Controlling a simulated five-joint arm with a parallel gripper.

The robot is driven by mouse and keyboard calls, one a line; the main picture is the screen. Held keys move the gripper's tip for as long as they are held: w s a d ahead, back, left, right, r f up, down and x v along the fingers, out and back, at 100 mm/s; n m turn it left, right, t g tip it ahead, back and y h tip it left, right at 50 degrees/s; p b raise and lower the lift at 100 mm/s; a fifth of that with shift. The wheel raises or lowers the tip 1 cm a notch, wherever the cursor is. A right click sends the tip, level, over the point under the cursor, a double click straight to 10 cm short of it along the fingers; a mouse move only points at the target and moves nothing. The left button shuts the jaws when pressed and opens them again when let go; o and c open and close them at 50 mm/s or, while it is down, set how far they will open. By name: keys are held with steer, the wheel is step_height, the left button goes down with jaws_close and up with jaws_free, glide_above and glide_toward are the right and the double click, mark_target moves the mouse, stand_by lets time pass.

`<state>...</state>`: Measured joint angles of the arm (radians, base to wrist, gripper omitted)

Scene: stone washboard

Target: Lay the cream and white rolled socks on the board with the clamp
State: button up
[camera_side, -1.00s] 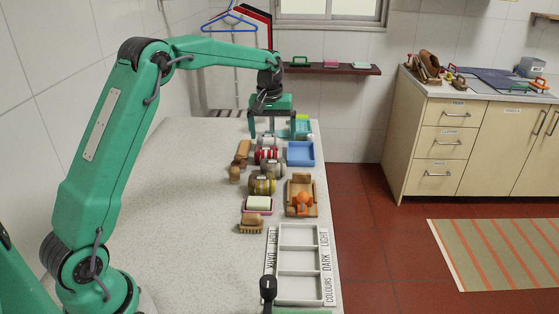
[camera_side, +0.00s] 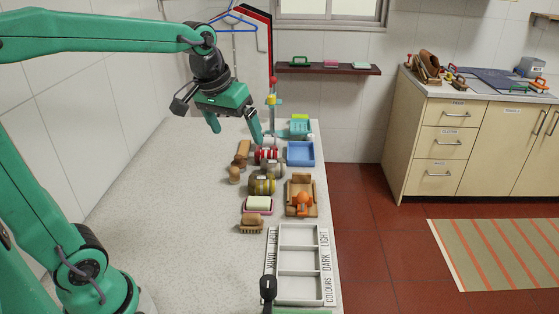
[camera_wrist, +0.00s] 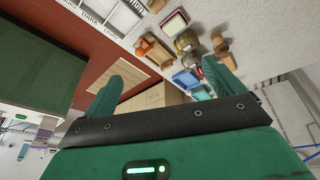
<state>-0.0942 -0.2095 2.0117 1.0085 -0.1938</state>
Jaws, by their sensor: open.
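A pale cream and white roll (camera_side: 276,169), which looks like the rolled socks, lies on the counter between a red striped roll (camera_side: 266,156) and an olive and yellow roll (camera_side: 262,185). My gripper (camera_side: 236,131) is open and empty, raised above the counter, to the left of and higher than the rolls. Its two fingers (camera_wrist: 165,83) stand wide apart in the wrist view with nothing between them. A wooden board (camera_side: 301,183) bearing an orange round piece stands right of the olive roll. A turquoise stand (camera_side: 297,128) is at the far end.
A blue tray (camera_side: 301,153) lies right of the rolls. Brown wooden pieces (camera_side: 235,174) stand left of them. A soap in a pink dish (camera_side: 257,204), a brush (camera_side: 251,225) and a white labelled tray (camera_side: 300,249) are nearer. The counter's left side is clear.

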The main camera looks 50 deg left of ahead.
steer(key=s+d+f+m+t, duration=0.1)
steer(key=s+f, duration=0.1)
steer(key=s, duration=0.4)
steer(key=s+d+f+m, duration=0.2)
steer(key=s, duration=0.5)
steer(key=shift+s+d+t, duration=0.2)
steer(key=shift+s+t, duration=0.05)
steer(key=shift+t, duration=0.15)
steer(key=c, duration=0.7)
